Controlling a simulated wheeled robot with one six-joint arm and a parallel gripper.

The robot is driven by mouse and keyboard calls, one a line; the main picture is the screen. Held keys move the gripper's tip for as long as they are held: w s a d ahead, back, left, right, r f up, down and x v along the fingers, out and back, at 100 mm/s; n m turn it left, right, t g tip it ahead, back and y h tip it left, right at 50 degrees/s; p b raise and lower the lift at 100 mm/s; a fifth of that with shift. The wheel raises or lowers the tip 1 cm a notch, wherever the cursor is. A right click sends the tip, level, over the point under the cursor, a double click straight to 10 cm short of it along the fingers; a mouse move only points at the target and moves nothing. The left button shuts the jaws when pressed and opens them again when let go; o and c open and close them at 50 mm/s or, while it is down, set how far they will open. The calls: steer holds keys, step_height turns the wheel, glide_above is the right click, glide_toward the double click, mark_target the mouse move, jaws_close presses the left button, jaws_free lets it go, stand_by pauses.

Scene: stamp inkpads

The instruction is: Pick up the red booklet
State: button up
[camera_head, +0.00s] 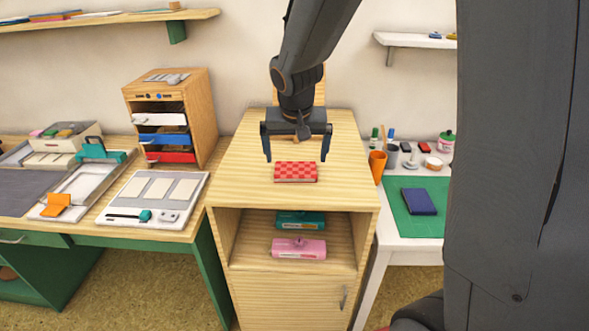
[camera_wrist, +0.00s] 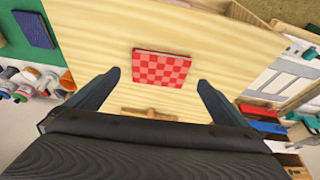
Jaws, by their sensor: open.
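The red booklet (camera_head: 295,172) has a checked red and pink cover and lies flat on top of the wooden cabinet (camera_head: 240,190). In the wrist view the booklet (camera_wrist: 162,68) lies beyond the fingertips, roughly centred between them. My gripper (camera_head: 296,158) is open and empty, just above and behind the booklet in the head view, with its two fingers spread wider than the booklet. The fingers (camera_wrist: 158,80) also show in the wrist view. I see no contact between them and the booklet.
The cabinet's open shelf holds a teal box (camera_head: 301,220) and a pink box (camera_head: 299,248). A wooden drawer unit (camera_head: 203,95) and a paper trimmer (camera_head: 155,197) stand on the left desk. A dark blue booklet (camera_head: 419,201) lies on a green mat (camera_head: 401,224) at the right. The cabinet top around the red booklet is mostly clear.

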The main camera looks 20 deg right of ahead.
mark_target(295, 170)
steer(key=shift+w+f, duration=0.1)
steer(key=shift+w, duration=0.35)
steer(key=shift+p+x, duration=0.7)
steer(key=shift+x, duration=2.95)
steer(key=shift+w+d, duration=0.1)
steer(key=shift+w, duration=0.05)
steer(key=c, duration=0.8)
